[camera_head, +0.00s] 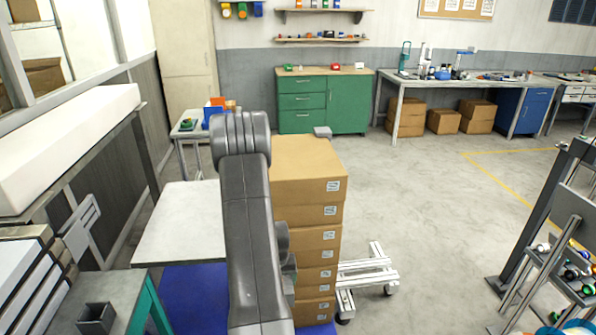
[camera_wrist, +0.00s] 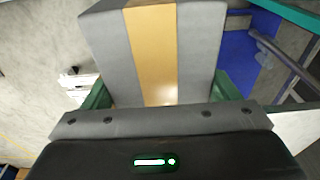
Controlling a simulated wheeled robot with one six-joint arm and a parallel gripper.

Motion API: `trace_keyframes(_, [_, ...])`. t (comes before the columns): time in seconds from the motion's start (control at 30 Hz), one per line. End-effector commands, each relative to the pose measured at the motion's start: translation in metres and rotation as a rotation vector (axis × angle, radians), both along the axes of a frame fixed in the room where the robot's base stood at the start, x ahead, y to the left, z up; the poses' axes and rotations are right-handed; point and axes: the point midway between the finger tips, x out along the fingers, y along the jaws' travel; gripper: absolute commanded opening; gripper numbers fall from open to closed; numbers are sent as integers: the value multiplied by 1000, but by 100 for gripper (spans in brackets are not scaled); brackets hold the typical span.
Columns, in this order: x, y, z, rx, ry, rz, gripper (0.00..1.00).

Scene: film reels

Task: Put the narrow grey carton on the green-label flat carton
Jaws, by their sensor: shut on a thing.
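My gripper (camera_wrist: 161,92) has green fingers, shut on the two sides of a grey carton (camera_wrist: 105,50) with a tan band down its middle in the wrist view. The carton fills the upper middle of that view and hides what lies behind it. In the head view my arm stands in front of the stack, and neither the gripper nor the held carton shows clearly. I cannot make out a green-label flat carton in either view; the brown cartons' labels look pale.
A tall stack of brown cartons (camera_head: 310,190) stands right of my arm on a blue base (camera_head: 195,300). A white table (camera_head: 180,225) is to the left. A white wheeled frame (camera_head: 367,272) stands right of the stack.

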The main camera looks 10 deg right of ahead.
Motion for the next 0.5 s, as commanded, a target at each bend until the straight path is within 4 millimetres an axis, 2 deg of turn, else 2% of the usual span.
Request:
trace_keyframes(0.03, [19, -10, 30, 1, -18, -5, 48])
trace_keyframes(0.2, [67, -41, 120, -2, -21, -6, 48])
trace_keyframes(0.3, [94, -58, 171, -4, -18, -6, 48])
trace_keyframes(0.5, [138, -85, 252, -6, -14, -5, 48])
